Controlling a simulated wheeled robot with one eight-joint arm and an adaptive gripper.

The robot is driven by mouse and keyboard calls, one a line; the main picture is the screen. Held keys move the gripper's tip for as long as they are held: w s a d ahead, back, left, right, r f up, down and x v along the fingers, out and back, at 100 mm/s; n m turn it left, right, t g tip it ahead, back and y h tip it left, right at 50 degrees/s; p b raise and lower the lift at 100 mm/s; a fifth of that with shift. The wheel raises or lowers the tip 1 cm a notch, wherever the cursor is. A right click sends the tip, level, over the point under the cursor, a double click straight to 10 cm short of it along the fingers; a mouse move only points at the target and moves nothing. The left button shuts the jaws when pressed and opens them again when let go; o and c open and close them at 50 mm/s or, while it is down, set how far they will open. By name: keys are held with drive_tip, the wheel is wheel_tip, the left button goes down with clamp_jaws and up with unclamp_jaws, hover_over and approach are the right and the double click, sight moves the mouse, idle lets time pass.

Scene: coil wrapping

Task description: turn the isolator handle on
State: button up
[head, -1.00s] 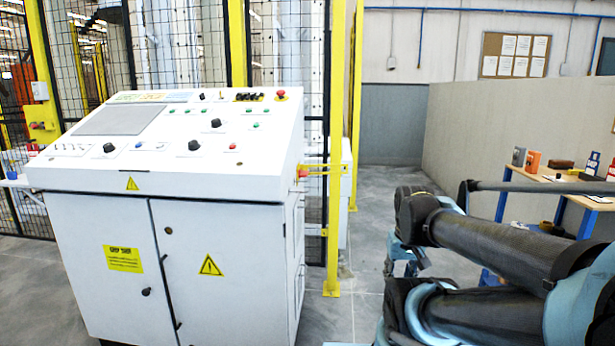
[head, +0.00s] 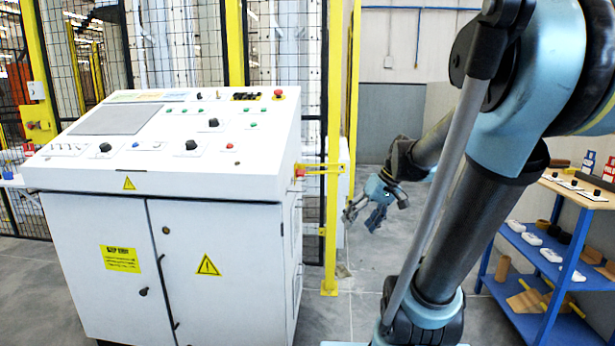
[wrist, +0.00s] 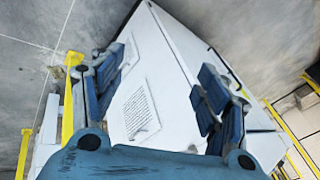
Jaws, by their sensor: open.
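The white control console (head: 240,240) stands left of centre in the head view, with its right side partly visible. A small red part (head: 299,173) shows at that side's upper edge, beside a yellow bar; I cannot tell whether it is the isolator handle. My gripper (head: 362,216) is open and empty, right of the console and the yellow post, apart from both. In the wrist view, the blue fingers of my gripper (wrist: 160,90) are spread in front of a white cabinet side (wrist: 165,65) with a slotted vent (wrist: 138,108). No handle is clear between them.
A yellow post (head: 331,240) stands between my gripper and the console, with mesh fencing (head: 100,50) behind. A blue-framed shelf table (head: 555,270) holding small items is at the right. Grey floor (head: 345,320) is open in front of the post.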

drive_tip(key=w+a+r+n+y, duration=0.2)
drive_tip(key=w+a+r+y, duration=0.15)
drive_tip(key=w, duration=0.55)
drive_tip(key=n+y, duration=0.9)
drive_tip(key=n, duration=0.2)
approach(301, 173)
drive_tip(key=shift+g, duration=0.4)
drive_tip(key=w+a, duration=0.1)
drive_tip(key=a, duration=0.3)
drive_tip(key=w+a, duration=0.1)
drive_tip(key=a, duration=0.2)
drive_tip(key=shift+w+a+f, duration=0.15)
drive_tip(key=shift+w+f, duration=0.15)
drive_tip(key=shift+w, duration=0.05)
drive_tip(key=c, duration=0.8)
